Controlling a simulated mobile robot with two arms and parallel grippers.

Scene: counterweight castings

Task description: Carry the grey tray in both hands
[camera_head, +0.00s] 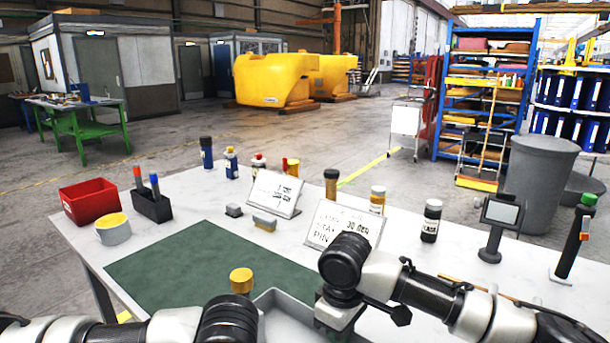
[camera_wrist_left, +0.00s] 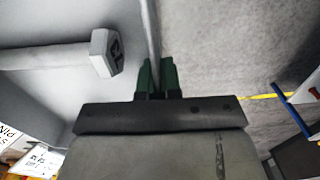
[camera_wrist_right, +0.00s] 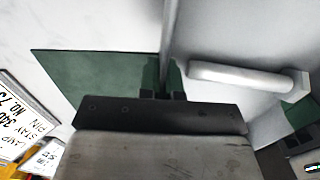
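The grey tray (camera_head: 285,303) is at the near edge of the table in the head view, partly hidden by my arms. In the left wrist view my left gripper (camera_wrist_left: 157,76) has its green fingers close together on both sides of the thin tray wall (camera_wrist_left: 152,30). In the right wrist view my right gripper (camera_wrist_right: 164,76) likewise has the opposite tray wall (camera_wrist_right: 169,30) between its fingers. A pale bar with a block end (camera_wrist_right: 235,77) lies inside the tray; it also shows in the left wrist view (camera_wrist_left: 107,50). Whether the tray touches the table is unclear.
A green mat (camera_head: 180,265) lies just beyond the tray, with a yellow cylinder (camera_head: 241,281) close to it. A red bin (camera_head: 89,200), a mug (camera_head: 113,230), two sign cards (camera_head: 343,226), several bottles and a small display stand (camera_head: 497,222) occupy the white table (camera_head: 440,262).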

